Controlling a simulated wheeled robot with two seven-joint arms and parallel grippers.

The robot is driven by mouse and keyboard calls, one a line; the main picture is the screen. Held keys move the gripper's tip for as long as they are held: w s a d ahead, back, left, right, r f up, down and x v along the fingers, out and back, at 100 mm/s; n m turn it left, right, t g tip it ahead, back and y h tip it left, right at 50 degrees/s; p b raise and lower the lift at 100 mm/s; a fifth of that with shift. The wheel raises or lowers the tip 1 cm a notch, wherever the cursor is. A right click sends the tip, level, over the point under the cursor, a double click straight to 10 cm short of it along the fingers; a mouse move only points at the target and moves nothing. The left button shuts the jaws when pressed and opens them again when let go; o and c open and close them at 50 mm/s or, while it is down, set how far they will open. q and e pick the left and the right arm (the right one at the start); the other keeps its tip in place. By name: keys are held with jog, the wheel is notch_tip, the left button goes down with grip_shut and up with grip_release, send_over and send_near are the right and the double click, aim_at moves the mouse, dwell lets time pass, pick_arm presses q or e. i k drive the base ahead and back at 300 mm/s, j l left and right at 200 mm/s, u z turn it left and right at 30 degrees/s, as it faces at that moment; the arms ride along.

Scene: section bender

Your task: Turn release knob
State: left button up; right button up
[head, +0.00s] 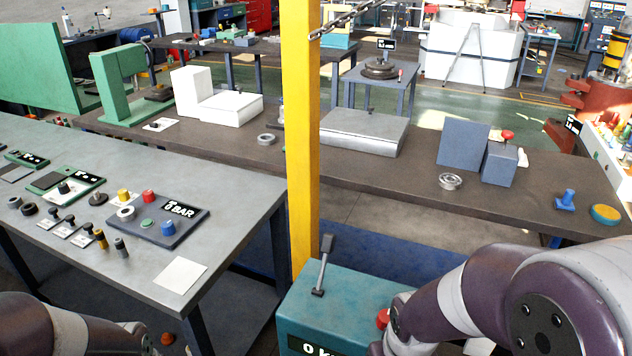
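A teal box-shaped unit (335,290) stands at the bottom middle, with a grey lever (323,265) on top and a dark display reading "0 K…" (305,347) on its front. A red knob (383,318) shows at its right side, partly covered by my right arm. No label marks it as the release knob. My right arm comes in from the right and bends down over the unit's right side; its gripper is below the picture edge. Only part of my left arm shows at the bottom left, and its gripper is not visible.
A yellow post (300,140) rises just behind the teal unit. A grey table (60,240) at left holds a "0 BAR" panel (183,211) and small knobs. A long dark bench (375,180) crosses behind, with a red knob (507,135) on a blue block (499,164).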

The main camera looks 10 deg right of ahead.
aim_at(382, 320)
jog(key=z, duration=0.9)
